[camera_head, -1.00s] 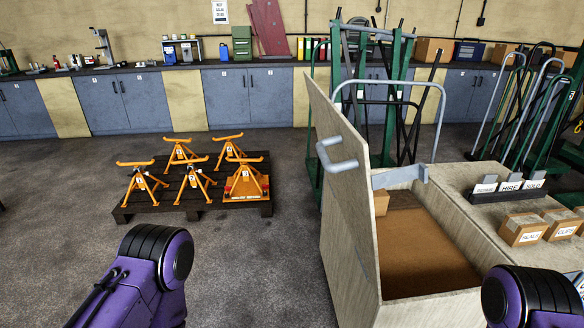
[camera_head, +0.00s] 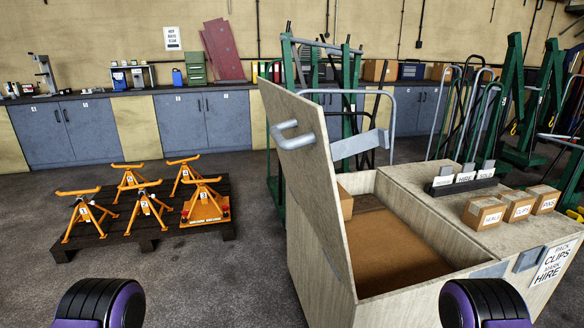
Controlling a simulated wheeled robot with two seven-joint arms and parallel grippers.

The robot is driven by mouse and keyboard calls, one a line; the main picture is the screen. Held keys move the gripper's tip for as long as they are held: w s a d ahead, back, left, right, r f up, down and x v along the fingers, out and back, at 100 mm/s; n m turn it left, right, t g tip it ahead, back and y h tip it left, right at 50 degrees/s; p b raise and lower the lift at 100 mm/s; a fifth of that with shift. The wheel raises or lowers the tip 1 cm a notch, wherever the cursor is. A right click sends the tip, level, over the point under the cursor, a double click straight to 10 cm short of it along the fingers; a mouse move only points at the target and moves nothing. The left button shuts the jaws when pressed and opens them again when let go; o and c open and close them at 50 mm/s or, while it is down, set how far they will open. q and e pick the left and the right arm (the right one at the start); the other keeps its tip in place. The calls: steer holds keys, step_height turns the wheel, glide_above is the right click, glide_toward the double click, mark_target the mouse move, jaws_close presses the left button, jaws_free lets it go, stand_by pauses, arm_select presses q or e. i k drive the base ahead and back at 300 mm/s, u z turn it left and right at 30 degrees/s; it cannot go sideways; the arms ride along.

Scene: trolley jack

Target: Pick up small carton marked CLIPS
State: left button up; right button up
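The small carton marked CLIPS (camera_head: 518,206) is a brown cardboard box on the bench top at the right of the head view. It stands in a row between a carton that seems marked SEALS (camera_head: 484,212) on its left and one marked PINS (camera_head: 543,199) on its right. Neither gripper is in view. Only purple and black parts of my arms show at the bottom edge, well apart from the carton.
An open wooden crate (camera_head: 375,188) with a raised lid (camera_head: 312,165) stands left of the cartons, a small box (camera_head: 345,203) inside. A rack with HIRE and SOLD cards (camera_head: 465,183) sits behind the cartons. A sign (camera_head: 553,262) reads PACK CLIPS MARK HIRE. Orange stands on a pallet (camera_head: 147,241) are at left.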

mark_target(520, 204)
steer(key=z, duration=1.9)
steer(key=i, duration=0.6)
steer(key=z, duration=0.95)
steer(key=i, duration=2.35)
steer(key=u, duration=1.3)
steer(key=i, duration=0.8)
steer(key=u, duration=1.05)
steer(key=i, duration=0.25)
